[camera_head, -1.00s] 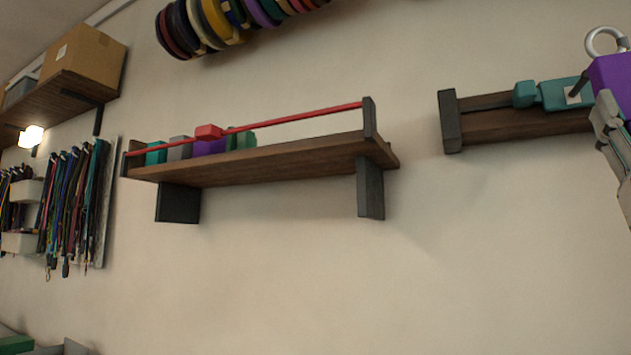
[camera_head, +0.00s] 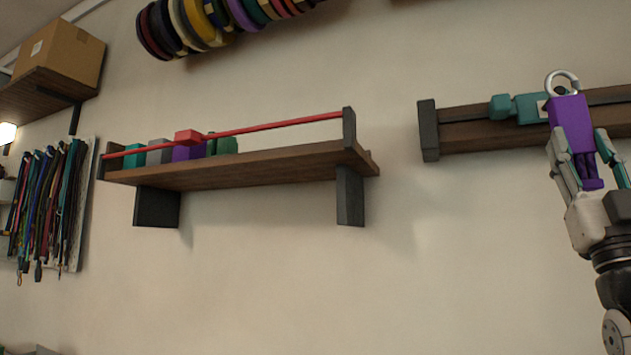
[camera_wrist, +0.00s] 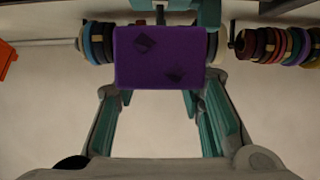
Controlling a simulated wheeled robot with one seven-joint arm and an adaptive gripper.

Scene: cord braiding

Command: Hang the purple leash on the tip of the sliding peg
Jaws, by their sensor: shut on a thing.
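The purple leash (camera_head: 567,115) is a purple block with a pale metal ring at its top and purple strands hanging below. My gripper (camera_head: 580,155) is shut on it from below and holds it upright at the right. In the wrist view the purple leash (camera_wrist: 165,57) fills the space between the fingers of my gripper (camera_wrist: 160,95). A teal block with a narrower end, seemingly the sliding peg (camera_head: 517,107), sits on the dark rail at the right. The leash overlaps its right part in the picture; I cannot tell whether they touch.
The wooden wall rail (camera_head: 470,135) has a dark end block (camera_head: 428,130). Left of it, a wooden shelf (camera_head: 245,165) holds coloured blocks behind a red bar (camera_head: 265,129). Cord spools (camera_head: 215,20) hang above. The wall between shelf and rail is bare.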

